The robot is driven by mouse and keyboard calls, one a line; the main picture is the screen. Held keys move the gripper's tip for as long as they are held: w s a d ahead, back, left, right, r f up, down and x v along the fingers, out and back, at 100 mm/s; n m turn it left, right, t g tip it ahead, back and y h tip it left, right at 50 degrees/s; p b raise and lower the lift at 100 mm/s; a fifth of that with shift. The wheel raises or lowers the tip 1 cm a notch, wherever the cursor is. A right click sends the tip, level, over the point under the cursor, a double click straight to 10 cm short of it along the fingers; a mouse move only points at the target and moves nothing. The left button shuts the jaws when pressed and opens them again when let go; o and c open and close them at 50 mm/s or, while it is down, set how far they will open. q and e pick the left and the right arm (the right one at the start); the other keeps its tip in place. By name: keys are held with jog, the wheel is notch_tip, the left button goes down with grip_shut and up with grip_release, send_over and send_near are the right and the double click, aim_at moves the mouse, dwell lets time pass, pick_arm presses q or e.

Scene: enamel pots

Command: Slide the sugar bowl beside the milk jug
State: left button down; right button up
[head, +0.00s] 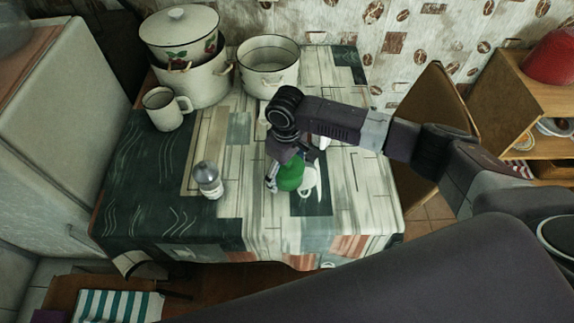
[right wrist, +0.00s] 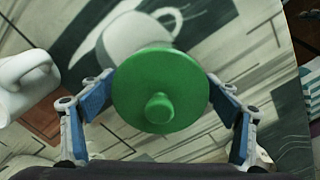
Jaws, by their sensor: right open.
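The sugar bowl, which I take to be the round green lidded piece (head: 290,175), stands on the table below my right gripper in the head view. In the right wrist view its green lid and knob (right wrist: 160,88) fill the middle, hiding its body. My right gripper (right wrist: 158,105) is open, with one finger on each side of the bowl; I cannot tell whether they touch it. A white vessel with a handle (right wrist: 22,85), probably the milk jug, shows at the left edge of the right wrist view. In the head view my arm mostly hides it. My left gripper is not in view.
A silver-topped shaker (head: 208,180) stands left of the bowl. A white mug (head: 166,108), a lidded pot (head: 180,30) and an open pot (head: 268,62) stand at the back. The white cup shape (right wrist: 140,38) beside the bowl looks printed on the cloth. The front table is clear.

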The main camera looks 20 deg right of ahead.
jog(key=c, duration=1.3)
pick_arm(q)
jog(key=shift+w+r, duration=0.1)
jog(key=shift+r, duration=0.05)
